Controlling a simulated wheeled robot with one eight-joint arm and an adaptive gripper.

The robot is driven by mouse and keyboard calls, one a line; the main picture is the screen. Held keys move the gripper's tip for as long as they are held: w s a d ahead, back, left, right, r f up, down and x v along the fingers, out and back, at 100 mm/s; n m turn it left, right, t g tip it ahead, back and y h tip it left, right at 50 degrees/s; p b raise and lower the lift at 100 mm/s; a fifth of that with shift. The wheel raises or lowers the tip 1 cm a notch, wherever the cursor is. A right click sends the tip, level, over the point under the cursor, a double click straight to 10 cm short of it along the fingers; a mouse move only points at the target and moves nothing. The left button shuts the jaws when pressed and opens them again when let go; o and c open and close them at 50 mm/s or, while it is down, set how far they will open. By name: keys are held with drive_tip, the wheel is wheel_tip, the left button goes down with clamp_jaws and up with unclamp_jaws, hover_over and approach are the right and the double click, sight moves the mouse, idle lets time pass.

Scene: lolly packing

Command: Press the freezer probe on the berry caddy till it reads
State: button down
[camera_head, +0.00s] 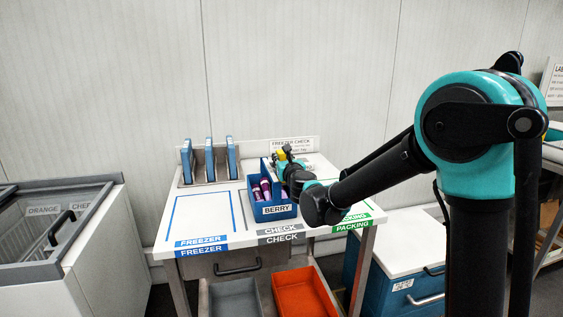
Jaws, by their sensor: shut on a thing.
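The blue berry caddy (285,210) stands upright on the white table, with a label reading BERRY on its front. It holds several purple-and-white lollies on its left side. My gripper (288,158) is at the caddy's rear right, beside its raised blue divider, and hides part of the caddy. It is shut on a small yellow thing (281,156), which looks like the freezer probe. The probe's tip and any reading are hidden or too small to make out. I cannot tell whether the probe touches the caddy.
The white table (205,210) has FREEZER, CHECK and PACKING labels along its front. Blue upright panels (209,160) stand in a rack at the back left. The blue-outlined freezer area is clear. Grey and orange (303,293) bins sit below. A chest freezer (50,225) stands left.

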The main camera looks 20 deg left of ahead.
wheel_tip(320, 180, up, 12)
drive_tip(key=shift+r, duration=0.15)
idle(0.9)
drive_tip(key=shift+a, duration=0.1)
